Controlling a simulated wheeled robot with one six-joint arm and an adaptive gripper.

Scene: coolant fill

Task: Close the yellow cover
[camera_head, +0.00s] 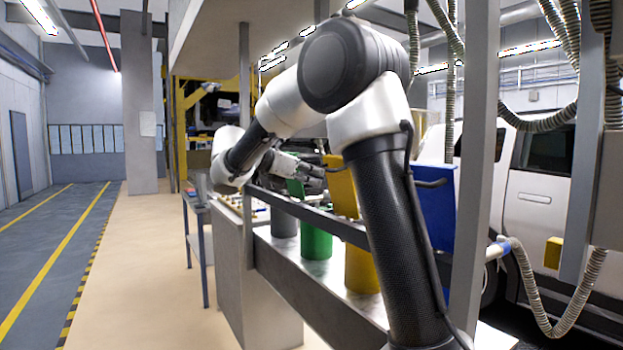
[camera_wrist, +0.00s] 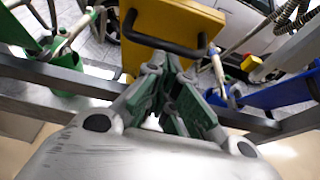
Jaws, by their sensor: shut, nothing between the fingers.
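The yellow cover (camera_head: 341,186) stands raised, above the yellow container (camera_head: 361,268), in the head view. In the wrist view the yellow cover (camera_wrist: 190,22) fills the top middle, with a black bar handle across it. My gripper (camera_head: 314,169) is just left of the yellow cover in the head view. In the wrist view my gripper's fingers (camera_wrist: 174,72) are drawn together, with nothing held, and overlap the cover's lower part. I cannot tell whether they touch it. My arm hides part of the yellow container's right side.
A green cover (camera_head: 296,188) stands over a green container (camera_head: 316,240) to the left. A blue cover (camera_head: 437,206) stands to the right, behind my arm. A grey rail (camera_head: 290,207) runs in front of the containers. Vertical posts and hanging hoses (camera_head: 538,305) are at right.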

